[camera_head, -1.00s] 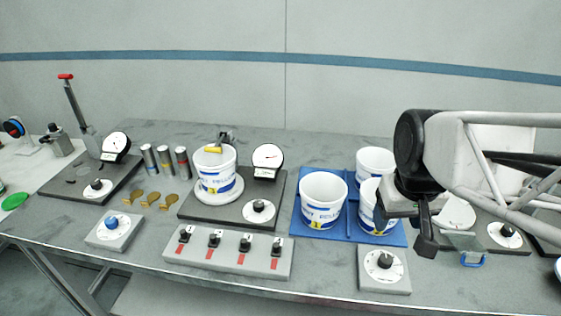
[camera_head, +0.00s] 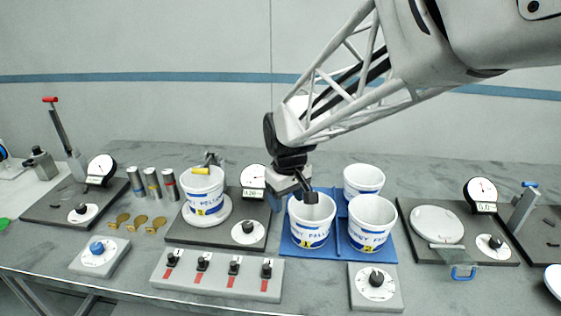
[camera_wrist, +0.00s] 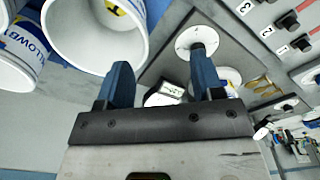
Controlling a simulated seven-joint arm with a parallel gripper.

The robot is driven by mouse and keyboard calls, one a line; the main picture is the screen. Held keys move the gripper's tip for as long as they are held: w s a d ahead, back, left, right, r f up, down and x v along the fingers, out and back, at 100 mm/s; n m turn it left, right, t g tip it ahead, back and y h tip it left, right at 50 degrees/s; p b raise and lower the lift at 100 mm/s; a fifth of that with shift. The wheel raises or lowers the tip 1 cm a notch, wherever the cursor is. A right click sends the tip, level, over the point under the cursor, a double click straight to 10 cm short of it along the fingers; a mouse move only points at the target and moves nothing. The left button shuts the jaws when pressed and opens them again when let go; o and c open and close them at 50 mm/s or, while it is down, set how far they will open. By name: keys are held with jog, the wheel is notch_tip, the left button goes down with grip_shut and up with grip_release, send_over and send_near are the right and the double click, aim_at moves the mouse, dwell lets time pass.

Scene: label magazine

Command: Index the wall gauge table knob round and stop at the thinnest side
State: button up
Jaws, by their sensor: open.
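The gauge table is a dark plate (camera_head: 176,238) with a white turntable (camera_head: 207,218) bearing a white and blue tub (camera_head: 203,186). A yellow-handled arm (camera_head: 204,170) rests at the tub's rim, and a round dial gauge (camera_head: 253,178) stands behind. Its black knob (camera_head: 248,227) on a white disc is at the plate's front right. My gripper (camera_head: 291,196) is open and empty, right of the knob, by the front left tub of the blue tray. In the wrist view the knob (camera_wrist: 204,42) shows beyond the right finger of my gripper (camera_wrist: 163,80), apart from it. The gauge needle is too small to read.
A blue tray (camera_head: 340,250) holds three tubs, the nearest (camera_head: 311,222) close under my gripper. A grey block (camera_head: 217,279) with several switches lies in front of the plate. Another knob block (camera_head: 377,290) and a station with a round white plate (camera_head: 437,224) are further right.

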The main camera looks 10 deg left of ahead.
aim_at(247, 224)
jog(key=w+a+f+n, duration=0.1)
jog(key=a+f, duration=0.1)
jog(key=a, duration=0.1)
jog(key=w+a+f+n, duration=0.1)
jog(key=a+f, duration=0.1)
jog(key=a, duration=0.2)
jog(key=w+a+f, duration=0.1)
jog(key=a+f, duration=0.1)
jog(key=a, duration=0.2)
jog(key=shift+w+a+n+g, duration=0.25)
jog(key=shift+n+g, duration=0.05)
jog(key=shift+n, duration=0.1)
jog(key=shift+f, duration=3.85)
jog(key=c, duration=0.9)
